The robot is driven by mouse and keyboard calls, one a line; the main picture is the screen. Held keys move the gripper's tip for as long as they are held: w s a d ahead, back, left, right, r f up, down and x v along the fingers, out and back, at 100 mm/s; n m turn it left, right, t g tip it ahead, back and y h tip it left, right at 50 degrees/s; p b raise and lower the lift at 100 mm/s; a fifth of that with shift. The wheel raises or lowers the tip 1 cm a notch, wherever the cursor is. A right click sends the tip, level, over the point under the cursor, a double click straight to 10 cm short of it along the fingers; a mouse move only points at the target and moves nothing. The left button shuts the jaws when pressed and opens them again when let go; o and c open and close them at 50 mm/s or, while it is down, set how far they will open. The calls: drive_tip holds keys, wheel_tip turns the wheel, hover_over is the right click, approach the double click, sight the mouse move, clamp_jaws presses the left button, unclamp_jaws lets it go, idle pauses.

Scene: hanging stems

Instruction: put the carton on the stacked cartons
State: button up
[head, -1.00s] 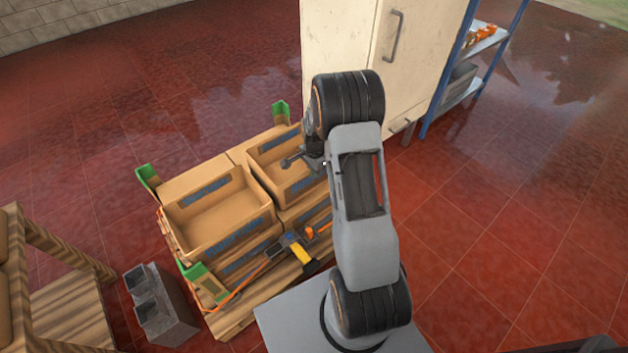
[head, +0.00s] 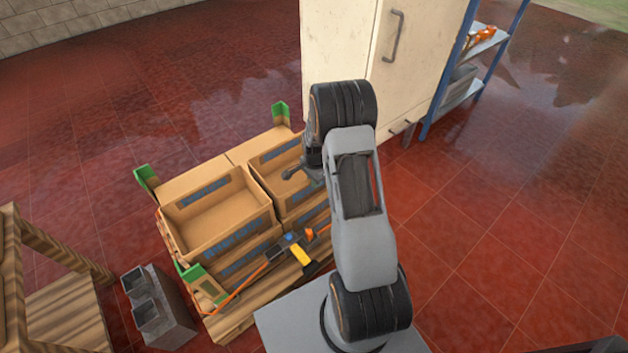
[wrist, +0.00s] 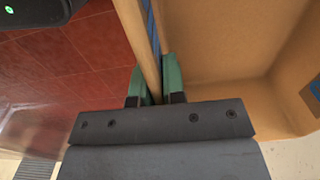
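The carton (head: 263,165) is an open tan box with blue label bands, at the right of the pallet load. My arm hides its right part. The stacked cartons (head: 228,262) are similar tan boxes, with another open carton (head: 215,212) on top at the left. The held carton sits over the right-hand stack; whether it rests there is hard to tell. My gripper (head: 290,173) is at its wall. In the wrist view, the green fingertips (wrist: 158,85) are on both sides of the carton's wall (wrist: 139,40), closed on it.
Green corner posts (head: 147,177) stand at the pallet corners. A strap with a yellow-and-black buckle (head: 302,255) lies along the near side. A cream cabinet (head: 345,45) stands behind, a grey block (head: 160,310) and wooden rack (head: 60,270) at left. Floor at right is clear.

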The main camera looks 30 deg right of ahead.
drive_tip(key=o, duration=0.4)
drive_tip(key=shift+c, duration=0.2)
wheel_tip(320, 180, up, 12)
drive_tip(key=p, duration=0.2)
drive_tip(key=shift+p, duration=0.35)
drive_tip(key=s+a+r+n+t, duration=0.1)
drive_tip(key=s+a+r+n, duration=0.5)
drive_tip(key=s+r+n, duration=0.2)
drive_tip(key=s+a+r+n+t, duration=0.2)
drive_tip(key=s+a+r+n, duration=0.5)
drive_tip(key=s, duration=0.4)
drive_tip(key=shift+r+n, duration=0.4)
drive_tip(key=shift+r, duration=0.1)
